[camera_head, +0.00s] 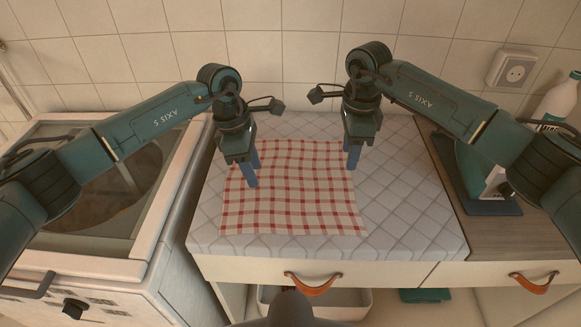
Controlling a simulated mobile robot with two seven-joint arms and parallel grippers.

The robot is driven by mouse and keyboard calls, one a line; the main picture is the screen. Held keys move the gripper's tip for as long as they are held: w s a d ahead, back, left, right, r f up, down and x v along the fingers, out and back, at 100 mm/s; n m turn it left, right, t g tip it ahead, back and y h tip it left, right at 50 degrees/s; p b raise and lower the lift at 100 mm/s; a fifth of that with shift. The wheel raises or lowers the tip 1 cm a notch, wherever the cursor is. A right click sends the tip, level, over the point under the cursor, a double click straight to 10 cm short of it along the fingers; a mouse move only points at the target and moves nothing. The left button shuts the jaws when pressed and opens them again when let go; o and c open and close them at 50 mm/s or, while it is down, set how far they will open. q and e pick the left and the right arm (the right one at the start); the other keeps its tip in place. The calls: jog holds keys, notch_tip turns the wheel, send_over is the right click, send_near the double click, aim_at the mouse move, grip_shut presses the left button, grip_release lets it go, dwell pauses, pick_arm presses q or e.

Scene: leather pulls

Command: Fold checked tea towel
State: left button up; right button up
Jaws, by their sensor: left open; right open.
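The red-and-cream checked tea towel (293,203) lies spread out flat on a pale quilted mat on the counter. My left gripper (251,178) is open, with its blue fingers over the towel's left part, towards the back. My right gripper (352,160) is open, its fingers at the towel's back right corner. Neither gripper visibly holds cloth. I cannot tell whether the fingertips touch the towel. The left gripper and its fingers hide a part of the towel's back left edge.
The quilted mat (415,220) has free room right of the towel. A stove (150,215) with a lid stands at the left. A green and white container (480,170) and a white bottle (558,100) stand at the right. Drawers with leather pulls (313,288) are below; a tiled wall (300,60) is behind.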

pick_arm(q)
notch_tip(320, 180, up, 3)
jog(key=y, duration=0.2)
send_over(235, 181)
jog(key=shift+t, duration=0.4)
notch_tip(235, 181, down, 8)
pick_arm(e)
jog(key=f, duration=0.5)
jog(key=w+f, duration=0.1)
jog(key=f, duration=0.1)
jog(key=shift+d+f, duration=0.25)
jog(key=shift+f, duration=0.05)
pick_arm(q)
jog(key=shift+f, duration=0.15)
pick_arm(e)
jog(key=shift+f, duration=0.15)
pick_arm(q)
jog(key=shift+c, duration=0.4)
pick_arm(e)
jog(key=shift+c, duration=0.4)
pick_arm(q)
grip_shut()
pick_arm(e)
grip_shut()
